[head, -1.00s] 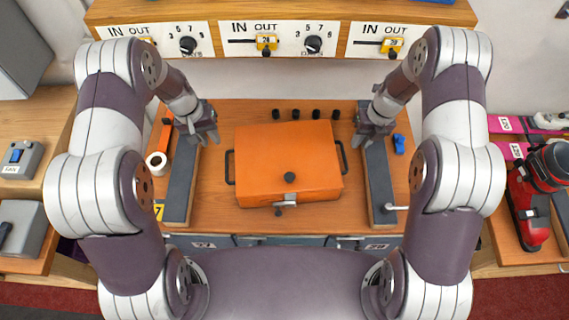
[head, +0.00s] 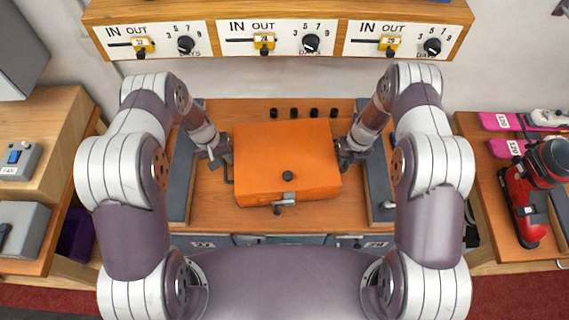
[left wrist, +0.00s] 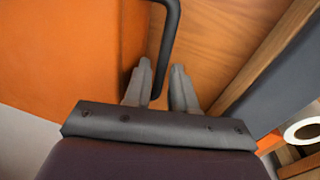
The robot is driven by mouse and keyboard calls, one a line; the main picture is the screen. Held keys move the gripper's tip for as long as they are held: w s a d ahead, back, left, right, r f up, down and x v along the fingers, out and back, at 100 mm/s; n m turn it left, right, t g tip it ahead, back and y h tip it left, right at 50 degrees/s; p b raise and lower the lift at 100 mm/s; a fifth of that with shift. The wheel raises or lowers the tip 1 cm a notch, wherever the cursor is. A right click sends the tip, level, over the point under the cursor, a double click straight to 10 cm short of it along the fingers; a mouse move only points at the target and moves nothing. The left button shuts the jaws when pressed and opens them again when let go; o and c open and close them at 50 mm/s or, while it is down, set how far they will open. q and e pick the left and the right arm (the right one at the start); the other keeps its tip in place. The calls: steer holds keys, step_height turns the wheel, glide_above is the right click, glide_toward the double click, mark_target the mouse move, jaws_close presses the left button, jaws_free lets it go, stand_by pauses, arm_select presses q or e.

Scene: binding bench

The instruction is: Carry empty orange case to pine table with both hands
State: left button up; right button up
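The orange case (head: 287,155) lies shut on the wooden bench between two dark rails, with a latch and a knob at its front. Its black left handle (left wrist: 167,40) shows in the left wrist view. My left gripper (head: 222,160) is at the case's left side; in the left wrist view its fingers (left wrist: 160,75) are apart, with the handle bar between them. My right gripper (head: 343,162) is at the case's right side and hides the right handle; its finger gap is unclear. I cannot tell which wooden surface is the pine table.
Dark rails (head: 181,180) and (head: 378,180) flank the case. Several black knobs (head: 294,113) stand behind it. A side table at left bears grey boxes (head: 22,235). A side table at right bears a red machine (head: 530,205) and pink items (head: 505,121).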

arm_select(q)
steer(key=shift+f, duration=0.1)
arm_select(e)
steer(key=shift+f, duration=0.1)
arm_select(q)
jaws_close()
arm_select(e)
jaws_close()
arm_select(q)
steer(key=shift+w, duration=0.15)
arm_select(e)
steer(key=shift+w, duration=0.1)
stand_by(0.8)
